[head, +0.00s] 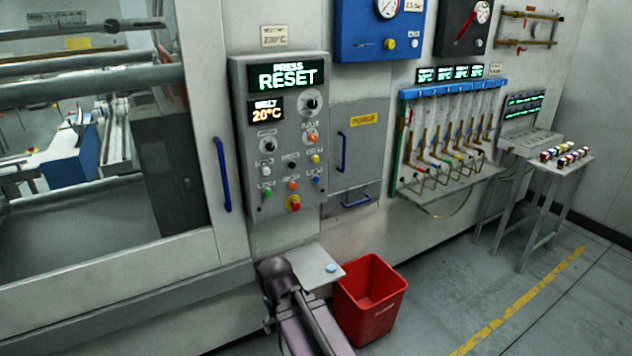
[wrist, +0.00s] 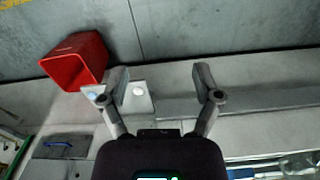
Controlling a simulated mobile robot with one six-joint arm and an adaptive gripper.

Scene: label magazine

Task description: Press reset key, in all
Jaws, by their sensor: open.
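A grey control panel (head: 281,190) on the machine front carries a lit display (head: 287,76) reading "PRESS RESET" and a smaller display (head: 267,112) reading 20°C. Below them are dark knobs and several coloured keys, with a red knob (head: 293,203) on yellow at the bottom. The small labels are too blurred to read, so I cannot tell which key is reset. My gripper (wrist: 160,84) is open and empty in the wrist view, its fingers wide apart. In the head view my arm is low, below the panel, and the fingers are not clearly seen.
A small grey shelf (head: 314,262) with a light-blue piece (head: 331,268) juts out under the panel. A red bin (head: 370,299) stands on the floor beside it. A blue door handle (head: 221,175) is left of the panel. A rack (head: 446,138) and a small table (head: 540,160) stand right.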

